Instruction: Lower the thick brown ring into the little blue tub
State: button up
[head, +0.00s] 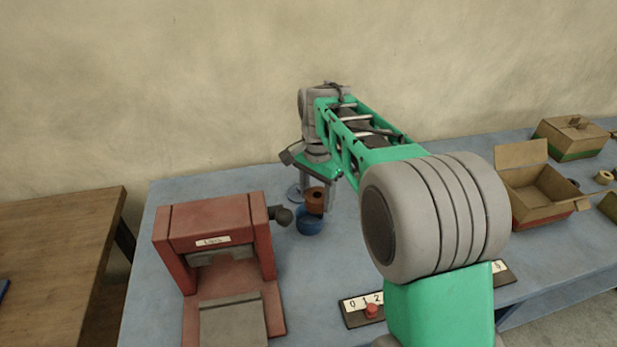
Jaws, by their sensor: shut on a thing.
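The thick brown ring (315,196) is between the fingers of my gripper (318,203), which points down and is shut on it. The little blue tub (309,222) stands on the blue table, just below the ring in the picture. The ring overlaps the tub's far rim in this view. I cannot tell how high the ring is above the tub, or whether they touch. My arm reaches over from the right and hides part of the table beyond.
A red press (214,245) with a dark knob stands close left of the tub. An open cardboard box (535,190) and a closed box (571,137) are at the right. A numbered strip (360,304) with a red slider lies in front. A wooden table (58,238) is at far left.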

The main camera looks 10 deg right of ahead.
aim_at(308, 224)
jog(key=shift+w+f+m+b, duration=0.25)
jog(key=shift+w+f+m, duration=1.05)
jog(key=shift+f+m, duration=0.55)
jog(key=shift+w+f+m+b, duration=0.2)
jog(key=shift+w+f+m, duration=1.05)
jog(key=shift+f+m, duration=0.65)
jog(key=shift+w+f+m+b, duration=0.25)
jog(key=shift+w+f+m, duration=1.2)
jog(key=shift+m, duration=0.7)
jog(key=shift+s+f, duration=0.1)
jog(key=shift+f, duration=0.6)
jog(key=o, duration=1.5)
jog(key=shift+o, duration=0.6)
jog(key=shift+o, duration=0.9)
jog(key=shift+r, duration=0.1)
